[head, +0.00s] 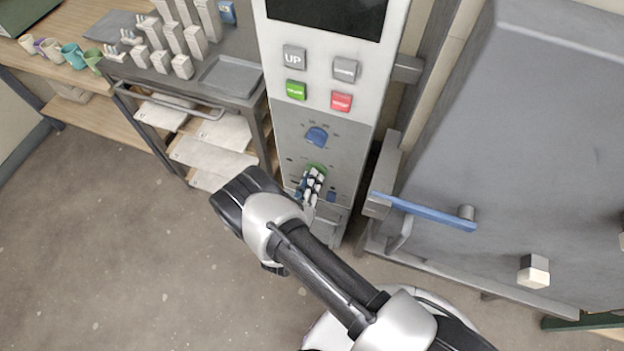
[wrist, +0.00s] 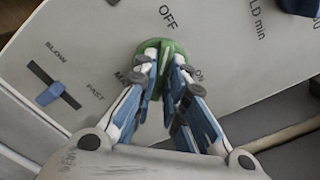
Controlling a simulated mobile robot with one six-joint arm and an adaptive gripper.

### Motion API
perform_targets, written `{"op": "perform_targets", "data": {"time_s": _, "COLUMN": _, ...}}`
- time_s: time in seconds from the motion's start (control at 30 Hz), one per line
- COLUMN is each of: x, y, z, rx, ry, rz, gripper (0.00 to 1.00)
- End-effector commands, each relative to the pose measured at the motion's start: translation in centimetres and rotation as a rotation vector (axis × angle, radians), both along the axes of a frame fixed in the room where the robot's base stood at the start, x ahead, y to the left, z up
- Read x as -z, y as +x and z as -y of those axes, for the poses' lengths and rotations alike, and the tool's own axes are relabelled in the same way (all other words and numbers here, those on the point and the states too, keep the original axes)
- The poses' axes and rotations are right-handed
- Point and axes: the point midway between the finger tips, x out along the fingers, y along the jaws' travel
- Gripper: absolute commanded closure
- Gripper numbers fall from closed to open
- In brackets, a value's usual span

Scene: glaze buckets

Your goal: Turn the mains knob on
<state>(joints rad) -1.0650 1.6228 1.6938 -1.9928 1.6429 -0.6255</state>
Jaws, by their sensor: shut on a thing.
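The green mains knob (wrist: 176,46) sits low on the grey control panel, and its rim shows in the head view (head: 318,168). My gripper (wrist: 165,60) is shut on the knob, with a fingertip on each side of its grip bar. In the wrist view the word OFF is printed above the knob, ON to its right, and a partly covered MAINS label to its left. The bar appears roughly upright in that view, but the fingers hide much of the knob, so its exact setting is unclear. In the head view my gripper (head: 310,184) reaches the panel's lower part.
A blue slider (wrist: 50,93) is left of the knob in the wrist view. A blue dial (head: 316,137), green button (head: 296,90) and red button (head: 341,101) are higher on the panel. The kiln's blue handle (head: 425,211) juts out at right; a cart (head: 232,76) stands left.

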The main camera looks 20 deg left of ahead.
Motion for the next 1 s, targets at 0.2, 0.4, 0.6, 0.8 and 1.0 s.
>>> {"op": "perform_targets", "data": {"time_s": 0.2, "x": 0.00, "y": -0.01, "z": 0.03, "rx": 0.001, "ry": 0.000, "rz": 0.001, "gripper": 1.00}}
{"op": "perform_targets", "data": {"time_s": 0.4, "x": 0.01, "y": -0.01, "z": 0.03, "rx": 0.001, "ry": 0.020, "rz": 0.002, "gripper": 1.00}}
{"op": "perform_targets", "data": {"time_s": 0.6, "x": 0.06, "y": 0.00, "z": 0.00, "rx": 0.001, "ry": 0.106, "rz": 0.009, "gripper": 1.00}}
{"op": "perform_targets", "data": {"time_s": 0.8, "x": 0.11, "y": -0.01, "z": 0.03, "rx": 0.001, "ry": 0.259, "rz": 0.021, "gripper": 1.00}}
{"op": "perform_targets", "data": {"time_s": 1.0, "x": 0.08, "y": 0.01, "z": 0.00, "rx": 0.001, "ry": 0.450, "rz": 0.036, "gripper": 1.00}}
